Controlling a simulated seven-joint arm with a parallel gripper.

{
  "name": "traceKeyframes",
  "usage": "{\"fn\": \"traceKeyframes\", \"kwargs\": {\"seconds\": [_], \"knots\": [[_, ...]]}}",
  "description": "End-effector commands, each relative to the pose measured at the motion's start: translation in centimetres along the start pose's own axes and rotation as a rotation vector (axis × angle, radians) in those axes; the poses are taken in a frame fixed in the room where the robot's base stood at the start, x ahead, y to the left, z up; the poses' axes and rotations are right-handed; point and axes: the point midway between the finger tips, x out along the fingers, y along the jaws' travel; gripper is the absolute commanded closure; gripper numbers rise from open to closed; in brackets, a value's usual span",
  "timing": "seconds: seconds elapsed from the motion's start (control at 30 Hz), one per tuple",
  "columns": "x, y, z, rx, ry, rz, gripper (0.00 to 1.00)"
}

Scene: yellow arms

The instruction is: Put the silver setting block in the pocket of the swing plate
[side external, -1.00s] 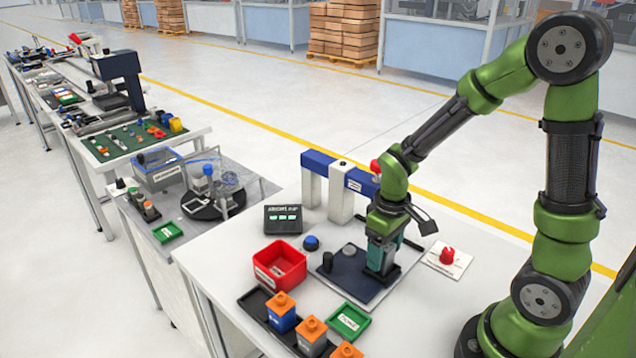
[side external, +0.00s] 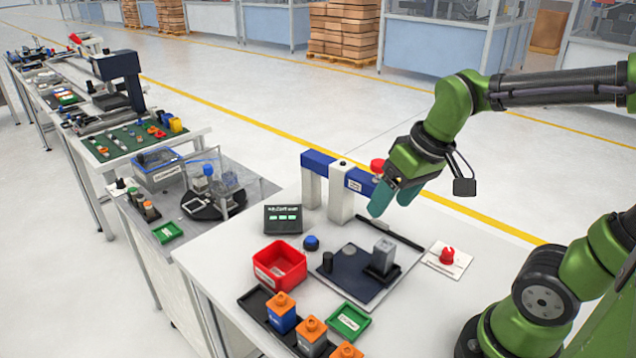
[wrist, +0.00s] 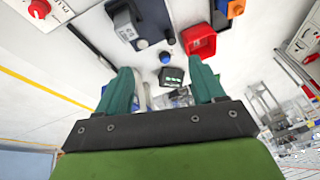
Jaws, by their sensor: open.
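The silver setting block (side external: 383,253) stands upright at the right end of the dark blue swing plate (side external: 350,278). Its foot is surrounded by a dark raised frame, the pocket (side external: 377,274); how deep it sits cannot be told. The block also shows in the wrist view (wrist: 127,30), top left of centre. My gripper (side external: 393,202) is open and empty, well above and behind the block, near the blue beam. Its teal fingers are spread apart in the wrist view (wrist: 160,78), with nothing between them.
A black post (side external: 327,262) and a grey disc (side external: 349,250) are on the plate. A blue button (side external: 311,243), red bin (side external: 279,265) and green tray (side external: 349,321) lie around it. A red knob (side external: 447,255) is at right.

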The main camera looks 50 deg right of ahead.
Motion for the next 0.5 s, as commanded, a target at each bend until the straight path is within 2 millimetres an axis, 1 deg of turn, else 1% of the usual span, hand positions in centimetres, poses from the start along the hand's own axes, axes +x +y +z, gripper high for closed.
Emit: {"fn": "traceKeyframes", "kwargs": {"seconds": [0.03, 0.1, 0.2, 0.3, 0.5], "knots": [[-1.0, -0.7, 0.5, 0.032, 0.067, -0.034, 0.32], [-2.0, -1.5, 1.1, 0.080, 0.136, -0.078, 0.32], [-2.9, -2.2, 1.6, 0.130, 0.204, -0.126, 0.32], [-3.3, -2.5, 1.9, 0.157, 0.237, -0.153, 0.32], [-3.3, -2.6, 1.9, 0.165, 0.241, -0.159, 0.32]]}}
